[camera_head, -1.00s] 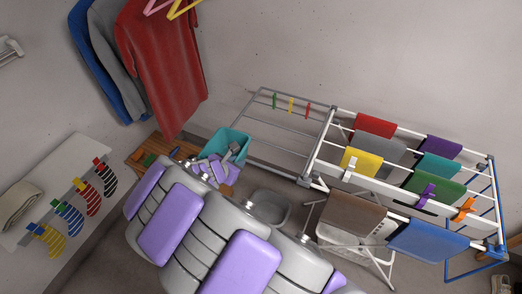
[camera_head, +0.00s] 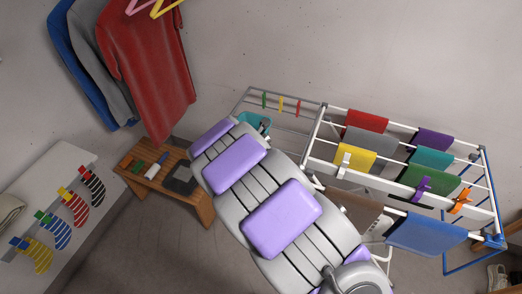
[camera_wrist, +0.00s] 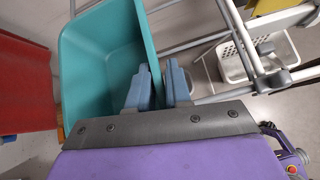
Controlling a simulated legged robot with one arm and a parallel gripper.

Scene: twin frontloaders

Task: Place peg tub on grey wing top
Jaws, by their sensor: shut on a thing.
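The teal peg tub (camera_head: 252,122) shows in the head view above my arm, over the near left part of the grey wing (camera_head: 287,92) in the picture. It also fills the upper left of the wrist view (camera_wrist: 88,70), where the inside that shows looks empty. My gripper (camera_wrist: 158,75) is shut on the tub's right wall, with one blue-grey finger inside and one outside. My arm hides the lower part of the tub in the head view. I cannot tell whether the tub touches the wing's bars. Green, yellow and red pegs (camera_head: 281,104) sit on the wing.
The white rack with coloured cloths stands to the right, including a yellow cloth (camera_head: 354,159) and a red cloth (camera_head: 367,121). A wooden bench (camera_head: 197,204) with small items is at the left. A red shirt (camera_head: 148,70) hangs at upper left. A white basket (camera_wrist: 226,63) is beyond the gripper.

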